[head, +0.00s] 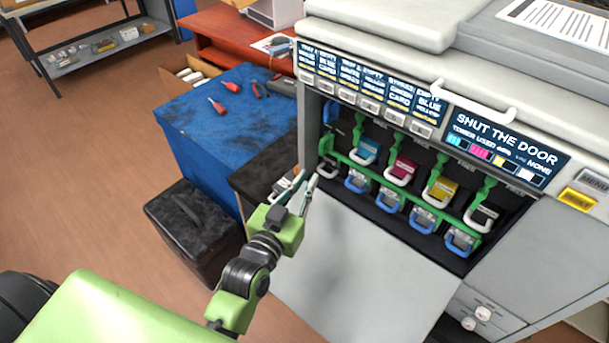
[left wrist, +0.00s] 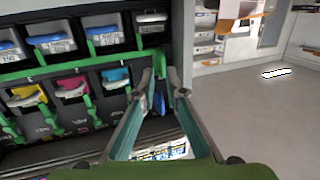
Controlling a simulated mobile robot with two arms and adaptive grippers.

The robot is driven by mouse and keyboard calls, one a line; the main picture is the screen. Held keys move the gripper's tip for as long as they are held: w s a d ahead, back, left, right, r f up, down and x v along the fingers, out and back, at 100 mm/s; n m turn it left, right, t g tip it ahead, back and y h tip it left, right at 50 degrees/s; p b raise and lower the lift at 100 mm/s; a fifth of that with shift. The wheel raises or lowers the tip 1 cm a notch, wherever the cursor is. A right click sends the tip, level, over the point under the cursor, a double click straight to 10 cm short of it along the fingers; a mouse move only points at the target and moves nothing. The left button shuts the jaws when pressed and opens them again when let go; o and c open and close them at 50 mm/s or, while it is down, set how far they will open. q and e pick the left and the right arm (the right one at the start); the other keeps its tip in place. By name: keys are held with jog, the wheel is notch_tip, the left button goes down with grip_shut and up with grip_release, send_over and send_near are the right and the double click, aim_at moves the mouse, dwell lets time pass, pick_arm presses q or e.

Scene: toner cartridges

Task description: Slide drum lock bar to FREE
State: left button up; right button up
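The green drum lock bar (head: 405,187) runs across the open cartridge bay, with upright green arms rising from it. In the left wrist view the bar (left wrist: 70,65) slants up toward my fingertips. My left gripper (head: 310,178) is just outside the bay's left side, near the bar's left end. In the left wrist view its two fingers (left wrist: 164,75) stand apart with a narrow gap and nothing clearly held. I cannot tell whether a fingertip touches the bar. Blue, magenta, yellow and black cartridges (head: 401,170) sit behind the bar. My right gripper is not in view.
Blue-handled units (head: 423,219) line the bay's lower row. The grey lowered door (head: 365,270) lies in front. A sign panel (head: 500,150) and white handle (head: 475,100) are above. A blue-topped table (head: 225,115) with red tools and a black box (head: 195,225) stand left.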

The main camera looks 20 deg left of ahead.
aim_at(320, 148)
pick_arm(q)
jog(key=shift+t, duration=0.3)
jog(key=w, duration=0.3)
jog(key=w+r+b, duration=0.1)
jog(key=w, duration=0.5)
jog(key=shift+w+r+b, duration=0.25)
jog(key=shift+b, duration=0.1)
jog(key=shift+w, duration=0.25)
jog(key=shift+r, duration=0.2)
jog(key=shift+r, duration=0.1)
grip_shut()
